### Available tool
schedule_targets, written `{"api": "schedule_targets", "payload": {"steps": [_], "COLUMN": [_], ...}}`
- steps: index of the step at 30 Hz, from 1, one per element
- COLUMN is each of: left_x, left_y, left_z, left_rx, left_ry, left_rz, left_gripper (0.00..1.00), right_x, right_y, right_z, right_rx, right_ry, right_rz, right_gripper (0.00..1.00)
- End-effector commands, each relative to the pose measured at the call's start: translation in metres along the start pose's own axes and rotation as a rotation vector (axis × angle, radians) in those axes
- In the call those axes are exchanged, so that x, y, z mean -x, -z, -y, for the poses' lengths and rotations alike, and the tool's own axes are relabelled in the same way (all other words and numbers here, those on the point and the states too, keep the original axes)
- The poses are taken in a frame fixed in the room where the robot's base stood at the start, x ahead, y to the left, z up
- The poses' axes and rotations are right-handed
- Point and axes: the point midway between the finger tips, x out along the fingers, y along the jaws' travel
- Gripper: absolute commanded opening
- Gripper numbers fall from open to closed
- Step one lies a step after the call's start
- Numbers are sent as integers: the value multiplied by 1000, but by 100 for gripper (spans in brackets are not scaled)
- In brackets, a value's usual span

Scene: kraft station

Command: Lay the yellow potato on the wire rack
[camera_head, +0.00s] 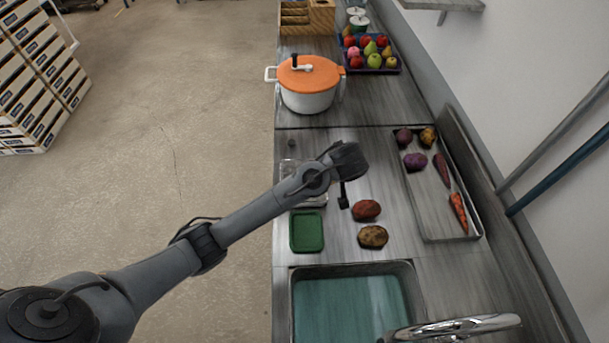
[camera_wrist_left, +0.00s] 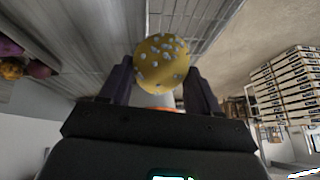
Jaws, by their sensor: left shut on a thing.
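My left gripper (camera_head: 343,195) reaches in from the left over the counter, beside the wire rack (camera_head: 314,201). In the left wrist view the gripper (camera_wrist_left: 160,85) is shut on the yellow potato (camera_wrist_left: 162,63), which has pale spots and sits between the two fingers. The potato is hidden by the gripper and wrist in the head view. The rack lies on the counter and is partly covered by my left arm. A wire grid, which looks like the rack (camera_wrist_left: 185,22), shows past the potato in the left wrist view. My right gripper is not in view.
A reddish potato (camera_head: 366,210) and a brown potato (camera_head: 373,237) lie right of the green tray (camera_head: 307,247). A metal tray (camera_head: 426,211) with vegetables is at the right. The sink (camera_head: 350,304) is in front; an orange-lidded pot (camera_head: 308,95) stands behind.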

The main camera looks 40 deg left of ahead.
Motion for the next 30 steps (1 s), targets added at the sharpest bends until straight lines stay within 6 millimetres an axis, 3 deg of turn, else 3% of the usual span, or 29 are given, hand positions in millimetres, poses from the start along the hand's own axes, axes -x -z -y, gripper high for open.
{"api": "schedule_targets", "payload": {"steps": [6, 12, 20, 30], "left_x": [-42, -68, -79, -109], "left_y": [8, 14, 14, -5], "left_z": [32, 50, 55, 50], "left_rx": [1, 1, 0, -1], "left_ry": [5, 2, 1, 2], "left_rz": [1, 0, 0, 0], "left_gripper": [28, 28, 28, 28], "right_x": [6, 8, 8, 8], "right_y": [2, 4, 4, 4], "right_z": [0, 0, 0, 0], "right_rx": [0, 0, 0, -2], "right_ry": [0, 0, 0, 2], "right_rz": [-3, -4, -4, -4], "right_gripper": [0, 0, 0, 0]}}
